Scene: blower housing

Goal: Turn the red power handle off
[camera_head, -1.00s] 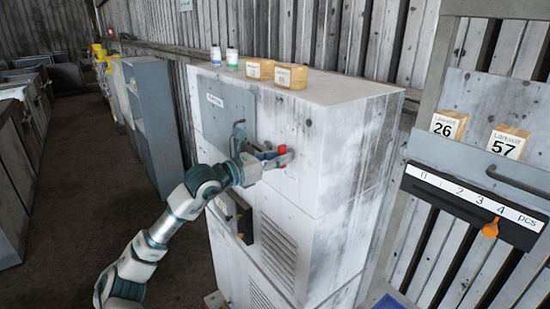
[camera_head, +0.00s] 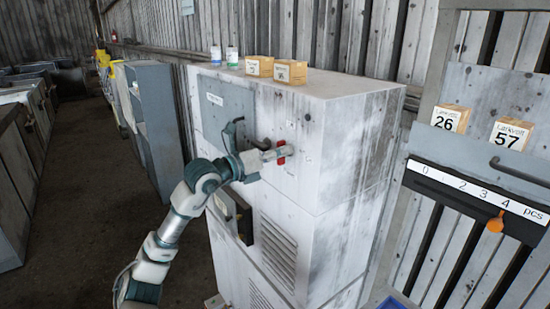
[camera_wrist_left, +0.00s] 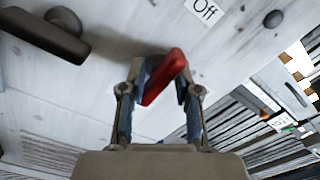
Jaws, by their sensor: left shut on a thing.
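The red power handle (camera_head: 281,155) is on the front of the white blower housing (camera_head: 330,150). In the left wrist view the red handle (camera_wrist_left: 166,77) lies between the two fingers of my left gripper (camera_wrist_left: 160,85), tilted with its upper end to the right. An "Off" label (camera_wrist_left: 205,10) is on the panel just beyond that upper end. My left gripper (camera_head: 274,155) is shut on the handle, and its fingers cover part of it in the head view. My right gripper is not in view.
A dark lever handle (camera_wrist_left: 50,35) sticks out of the panel left of the gripper. A grey door panel (camera_head: 225,108) and a black box (camera_head: 240,218) are close to my arm. Bottles and small boxes (camera_head: 290,72) stand on top of the housing.

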